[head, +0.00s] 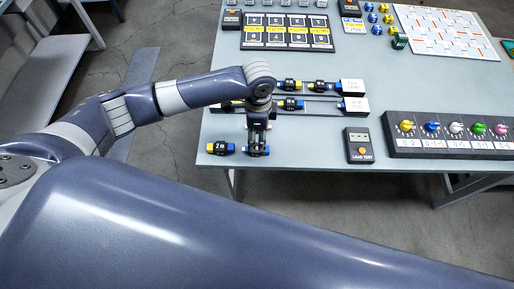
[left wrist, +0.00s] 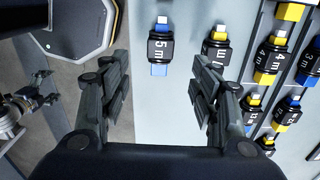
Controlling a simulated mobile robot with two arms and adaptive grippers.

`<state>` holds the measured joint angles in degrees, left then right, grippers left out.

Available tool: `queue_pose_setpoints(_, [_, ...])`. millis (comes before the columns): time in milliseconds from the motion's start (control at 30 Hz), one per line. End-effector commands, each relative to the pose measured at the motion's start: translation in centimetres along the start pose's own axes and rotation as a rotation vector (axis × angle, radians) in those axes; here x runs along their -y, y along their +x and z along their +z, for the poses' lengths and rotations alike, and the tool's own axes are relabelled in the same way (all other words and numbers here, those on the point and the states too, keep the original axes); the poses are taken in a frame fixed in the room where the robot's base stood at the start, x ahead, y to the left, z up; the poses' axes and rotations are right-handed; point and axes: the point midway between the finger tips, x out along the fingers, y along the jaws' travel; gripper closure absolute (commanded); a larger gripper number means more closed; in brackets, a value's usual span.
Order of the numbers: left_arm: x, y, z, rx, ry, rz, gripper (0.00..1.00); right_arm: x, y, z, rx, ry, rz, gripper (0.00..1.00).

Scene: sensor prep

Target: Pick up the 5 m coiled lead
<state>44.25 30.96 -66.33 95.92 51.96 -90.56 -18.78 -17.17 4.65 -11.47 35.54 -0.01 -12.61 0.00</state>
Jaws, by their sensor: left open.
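The 5 m coiled lead (left wrist: 160,48) is a black block with blue ends and a white tip, lying on the grey table near its edge. In the left wrist view it lies ahead of and between the fingertips of my left gripper (left wrist: 160,66), with gaps on both sides. My left gripper is open and empty. In the head view this gripper (head: 257,140) points down over a blue-ended lead (head: 258,151), which seems to be the same one.
Another lead (head: 220,148) lies to the left of it. A second lead (left wrist: 216,49) stands close to the right finger in the wrist view. More leads (head: 318,86) lie in rows behind. The tester (head: 359,145) and knob panel (head: 450,143) are to the right.

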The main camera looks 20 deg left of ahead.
Motion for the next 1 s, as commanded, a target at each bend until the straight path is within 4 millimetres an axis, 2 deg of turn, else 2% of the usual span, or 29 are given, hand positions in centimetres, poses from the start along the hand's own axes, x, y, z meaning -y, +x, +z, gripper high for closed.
queue_pose_setpoints(100, [0.0,1.6,-0.1,0.000,-0.002,0.001,0.43,-0.1,-0.4,0.0,0.000,0.000,0.001,0.14])
queue_pose_setpoints(367, [-0.1,3.6,-0.3,0.000,-0.002,0.001,0.43,-0.1,-1.1,-0.1,0.000,0.000,0.001,0.14])
queue_pose_setpoints(633, [-0.1,7.2,-0.6,-0.002,-0.001,0.000,0.43,-0.1,-2.1,-0.2,0.000,0.000,0.001,0.14])
queue_pose_setpoints(967, [0.0,7.9,-0.6,-0.003,-0.001,-0.002,0.43,0.0,-2.1,-0.2,0.000,0.001,0.000,0.14])
queue_pose_setpoints(1000, [0.0,7.9,-0.6,-0.003,-0.001,-0.002,0.52,0.0,-2.1,-0.2,0.000,0.001,-0.001,0.14])
